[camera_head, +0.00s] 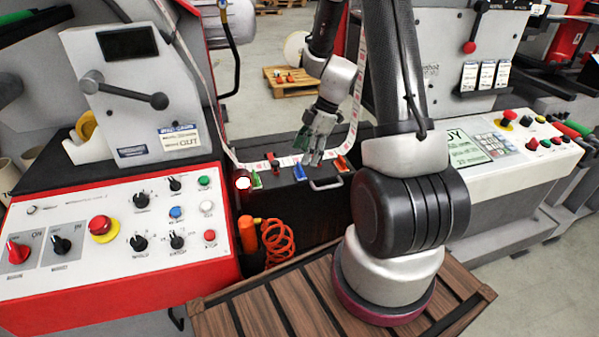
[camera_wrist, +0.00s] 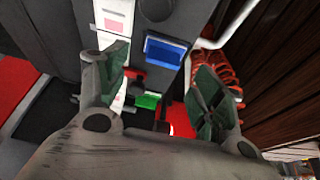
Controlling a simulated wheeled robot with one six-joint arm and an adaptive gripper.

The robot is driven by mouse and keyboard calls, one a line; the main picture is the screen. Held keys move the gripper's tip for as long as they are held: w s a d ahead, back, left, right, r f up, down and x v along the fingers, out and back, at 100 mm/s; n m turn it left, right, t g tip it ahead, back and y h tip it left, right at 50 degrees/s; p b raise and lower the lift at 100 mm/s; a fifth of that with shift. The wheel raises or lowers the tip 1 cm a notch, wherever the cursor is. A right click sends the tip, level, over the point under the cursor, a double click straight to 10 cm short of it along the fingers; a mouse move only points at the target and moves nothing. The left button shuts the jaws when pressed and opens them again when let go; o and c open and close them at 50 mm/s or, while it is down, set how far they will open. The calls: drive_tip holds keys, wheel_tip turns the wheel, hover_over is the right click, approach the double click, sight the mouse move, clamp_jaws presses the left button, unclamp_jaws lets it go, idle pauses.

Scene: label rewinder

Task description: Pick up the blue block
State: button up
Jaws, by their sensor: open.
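The blue block (camera_head: 299,172) sits on the dark top of the machine's middle section, just below and left of my gripper's fingertips in the head view. My gripper (camera_head: 310,157) is open and points down, close to the block. In the wrist view the blue block (camera_wrist: 166,51) lies in the gap between the two spread fingers of my gripper (camera_wrist: 163,66), nearer their tips. No contact between the fingers and the block shows. The exact height of the fingers above it is hard to tell.
A green block (camera_head: 256,180), a red block (camera_head: 274,164) and an orange block (camera_head: 341,164) stand around the blue one. A white label strip (camera_head: 285,161) runs behind it. A metal handle (camera_head: 326,184) is in front right. An orange coiled hose (camera_head: 277,242) hangs below.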

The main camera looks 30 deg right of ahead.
sight(300, 170)
drive_tip(key=x, duration=0.5)
drive_tip(key=shift+s+d, duration=0.1)
drive_tip(key=shift+s, duration=0.1)
drive_tip(key=c, duration=1)
